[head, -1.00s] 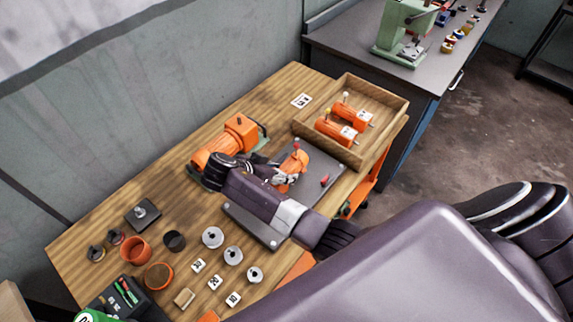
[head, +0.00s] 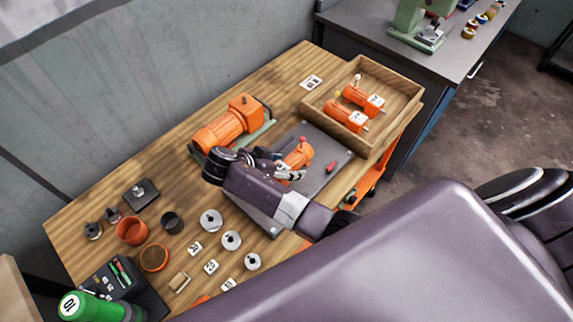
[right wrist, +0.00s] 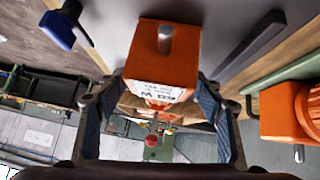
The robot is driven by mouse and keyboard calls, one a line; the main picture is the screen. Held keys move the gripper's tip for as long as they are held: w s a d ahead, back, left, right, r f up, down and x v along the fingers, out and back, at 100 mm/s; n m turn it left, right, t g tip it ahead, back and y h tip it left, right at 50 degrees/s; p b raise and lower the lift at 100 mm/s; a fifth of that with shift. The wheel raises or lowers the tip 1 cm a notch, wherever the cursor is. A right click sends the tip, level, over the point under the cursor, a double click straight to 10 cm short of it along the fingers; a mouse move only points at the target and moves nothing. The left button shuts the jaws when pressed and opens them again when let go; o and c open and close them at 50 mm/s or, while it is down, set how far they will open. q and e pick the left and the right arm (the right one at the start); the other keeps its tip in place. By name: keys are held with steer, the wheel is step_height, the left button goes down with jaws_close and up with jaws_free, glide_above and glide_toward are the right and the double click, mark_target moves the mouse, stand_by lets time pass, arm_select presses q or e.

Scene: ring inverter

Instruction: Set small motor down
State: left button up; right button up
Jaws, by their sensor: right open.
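The small orange motor (head: 298,153) is at the grey plate (head: 312,184) on the wooden bench. In the right wrist view the motor (right wrist: 181,57) has a white label and a metal shaft, and it lies between the two fingers. My right gripper (head: 285,169) is at the motor's near side. In the right wrist view the fingers (right wrist: 160,92) are spread, with gaps visible beside the motor. The motor's underside is hidden in the head view, so its contact with the plate is hard to tell. My left gripper is out of view.
A wooden tray (head: 392,131) with two orange motors stands behind the plate. A larger orange motor (head: 227,125) stands left of it. A red-handled piece (head: 331,167) lies on the plate. Metal discs (head: 210,220), cups and labels cover the bench's near left.

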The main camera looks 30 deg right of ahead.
steer(key=shift+a+r, duration=0.15)
steer(key=b+v, duration=0.1)
steer(key=v, duration=0.5)
steer(key=shift+a+r+b, duration=0.1)
steer(key=shift+a+b, duration=0.05)
steer(key=shift+b, duration=0.25)
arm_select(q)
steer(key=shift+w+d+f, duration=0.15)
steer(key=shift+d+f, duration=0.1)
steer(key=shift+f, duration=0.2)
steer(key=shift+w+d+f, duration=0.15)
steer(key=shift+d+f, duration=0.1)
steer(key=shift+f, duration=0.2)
arm_select(e)
steer(key=shift+a+r, duration=0.2)
steer(key=shift+r, duration=0.15)
